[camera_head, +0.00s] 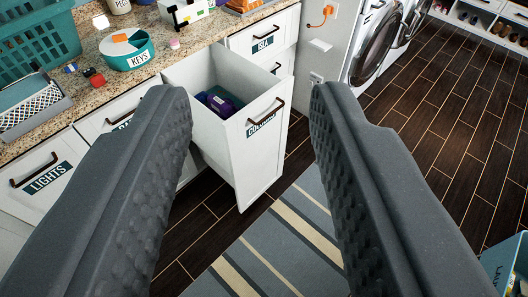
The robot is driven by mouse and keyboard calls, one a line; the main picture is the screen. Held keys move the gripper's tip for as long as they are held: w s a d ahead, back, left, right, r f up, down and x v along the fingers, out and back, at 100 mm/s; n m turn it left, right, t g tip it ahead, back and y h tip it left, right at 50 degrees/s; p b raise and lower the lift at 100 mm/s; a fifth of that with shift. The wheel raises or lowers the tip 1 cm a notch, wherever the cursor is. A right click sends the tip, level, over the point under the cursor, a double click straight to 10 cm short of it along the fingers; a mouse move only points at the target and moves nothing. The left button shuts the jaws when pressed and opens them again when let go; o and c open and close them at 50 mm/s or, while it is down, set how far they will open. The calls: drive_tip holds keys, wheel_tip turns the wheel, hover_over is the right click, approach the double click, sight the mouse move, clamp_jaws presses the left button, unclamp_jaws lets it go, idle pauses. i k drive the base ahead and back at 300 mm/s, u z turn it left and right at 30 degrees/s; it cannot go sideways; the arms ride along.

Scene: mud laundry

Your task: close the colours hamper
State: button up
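The colours hamper (262,150) is a white pull-out bin standing open from the cabinet row. Its front has a dark bar handle and a label that is partly legible. Purple cloth (216,101) lies inside it. My gripper (252,105) is open, with one dark ridged finger on each side of the picture. The hamper front shows between the fingers, beyond them. Nothing is between the fingertips, and I see no clear contact with the hamper. The left finger hides part of the hamper's left side and the drawer beside it.
The lights hamper (42,178) is shut at left. The granite counter (100,90) holds a green basket (38,45), a keys bowl (127,50) and small items. Washing machines (375,45) stand at the back. A striped rug (275,245) covers floor ahead; a blue bin (505,262) is at lower right.

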sight(246, 150)
drive_tip(key=z, duration=0.05)
drive_tip(key=i, duration=1.05)
drive_tip(key=z, duration=1.1)
drive_tip(key=k, duration=1.35)
drive_tip(key=u, duration=0.85)
drive_tip(key=i, duration=0.55)
drive_tip(key=u, duration=0.05)
